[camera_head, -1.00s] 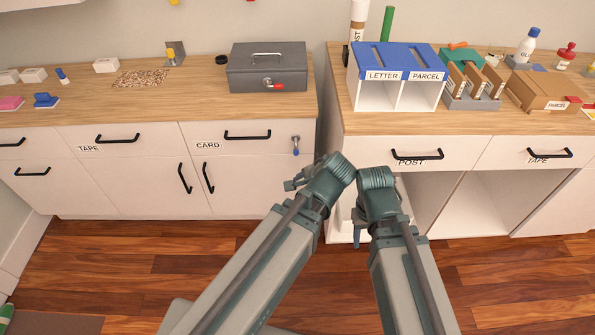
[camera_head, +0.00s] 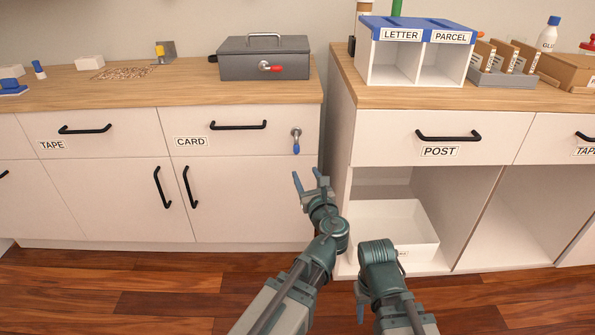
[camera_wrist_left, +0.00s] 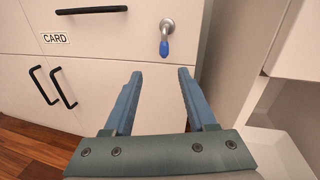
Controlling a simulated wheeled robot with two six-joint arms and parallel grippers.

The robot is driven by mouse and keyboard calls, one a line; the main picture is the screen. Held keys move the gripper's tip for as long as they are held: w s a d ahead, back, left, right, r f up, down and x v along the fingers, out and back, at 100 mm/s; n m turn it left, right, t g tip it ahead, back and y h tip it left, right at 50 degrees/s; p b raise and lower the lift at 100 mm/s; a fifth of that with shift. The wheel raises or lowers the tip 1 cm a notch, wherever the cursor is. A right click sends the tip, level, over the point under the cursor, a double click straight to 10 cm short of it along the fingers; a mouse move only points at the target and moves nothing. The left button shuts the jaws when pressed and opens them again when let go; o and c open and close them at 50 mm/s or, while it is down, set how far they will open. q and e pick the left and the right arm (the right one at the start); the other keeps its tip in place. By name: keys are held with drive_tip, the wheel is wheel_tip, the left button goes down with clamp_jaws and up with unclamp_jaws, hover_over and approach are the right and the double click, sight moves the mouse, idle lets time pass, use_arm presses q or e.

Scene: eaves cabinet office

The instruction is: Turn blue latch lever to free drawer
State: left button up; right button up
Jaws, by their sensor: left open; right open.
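The latch lever (camera_head: 296,140) is a small metal piece with a blue tip, at the right end of the CARD drawer (camera_head: 225,130). Its blue tip points down. It also shows in the left wrist view (camera_wrist_left: 165,44), beyond the fingertips and a little above them. My left gripper (camera_head: 308,179) is open and empty, below the lever and apart from it. Its two blue fingers also show in the left wrist view (camera_wrist_left: 160,75). My right gripper (camera_head: 362,300) is open, low in front of the right cabinet, and partly hidden by its own arm.
A grey cash box (camera_head: 240,66) with a red lever stands on the left counter. The CARD drawer has a black handle (camera_head: 238,126). The right cabinet (camera_head: 345,120) stands beside the gap, with a white bin (camera_head: 390,225) in its open lower bay.

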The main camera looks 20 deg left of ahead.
sight(297, 150)
use_arm(q)
drive_tip(key=shift+w+d+f+m+t, duration=0.25)
drive_tip(key=shift+f+m+t, duration=0.1)
drive_tip(key=shift+m, duration=0.25)
drive_tip(key=x, duration=1.3)
drive_tip(key=shift+w+a+f, duration=0.15)
drive_tip(key=shift+w, duration=0.15)
clamp_jaws()
